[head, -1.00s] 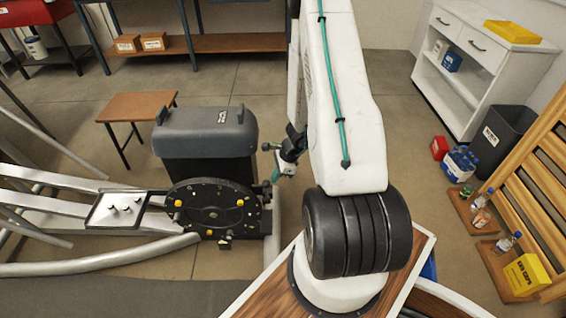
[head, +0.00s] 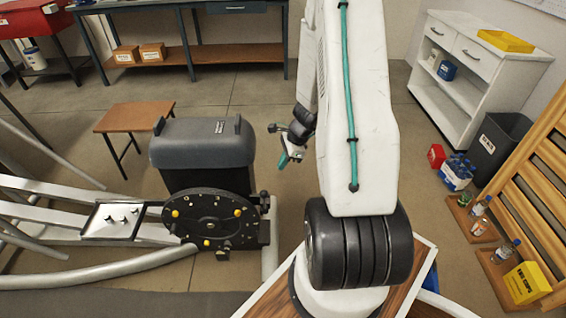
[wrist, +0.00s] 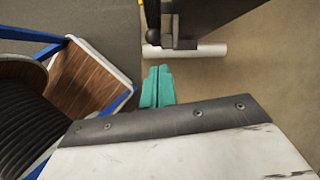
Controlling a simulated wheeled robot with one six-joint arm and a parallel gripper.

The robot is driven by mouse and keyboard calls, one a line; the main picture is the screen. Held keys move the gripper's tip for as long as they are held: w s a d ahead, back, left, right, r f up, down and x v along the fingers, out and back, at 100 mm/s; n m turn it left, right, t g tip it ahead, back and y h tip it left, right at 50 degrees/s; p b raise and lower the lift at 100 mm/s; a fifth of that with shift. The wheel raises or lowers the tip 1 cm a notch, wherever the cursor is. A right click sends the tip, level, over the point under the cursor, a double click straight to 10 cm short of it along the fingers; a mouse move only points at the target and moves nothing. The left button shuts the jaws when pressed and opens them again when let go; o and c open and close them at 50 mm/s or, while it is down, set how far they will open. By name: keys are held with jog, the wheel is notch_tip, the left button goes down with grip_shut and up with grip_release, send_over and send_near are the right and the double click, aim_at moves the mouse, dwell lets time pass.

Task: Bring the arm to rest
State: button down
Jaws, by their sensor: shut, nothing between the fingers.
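My gripper (head: 284,160) hangs beside my white arm in the head view, its teal fingers pointing down to the right of the elliptical machine. In the wrist view my gripper's teal fingers (wrist: 157,72) are together with nothing between them. My upper arm covers part of the wrist and forearm in the head view. The elliptical machine (head: 215,220) stands at left, with a dark housing and a round black disc. The gripper appears apart from it.
A wooden stool (head: 135,117) stands behind the elliptical. A workbench (head: 200,52) is at the back. At right are a white cabinet (head: 470,85), a dark bin (head: 497,145), a wooden slatted rack (head: 535,190), bottles (head: 458,172) and a yellow box (head: 526,283). Floor between the elliptical and cabinet is partly clear.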

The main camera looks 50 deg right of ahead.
dwell(0.4)
jog(key=s+a+r+n+h, duration=0.1)
jog(key=s+a+r+n, duration=0.5)
jog(key=r, duration=0.5)
jog(key=s+a+r+n+g+h, duration=0.1)
jog(key=s+a+r+n, duration=0.5)
jog(key=a+r+n, duration=0.4)
jog(key=s+a+r+n+h, duration=0.1)
jog(key=s+a+r+n, duration=0.5)
jog(key=r, duration=0.8)
jog(key=a+n, duration=0.3)
jog(key=a, duration=0.1)
jog(key=shift+s+r+g, duration=0.25)
jog(key=shift+s+g, duration=0.05)
jog(key=shift+s, duration=0.05)
jog(key=shift+a, duration=0.1)
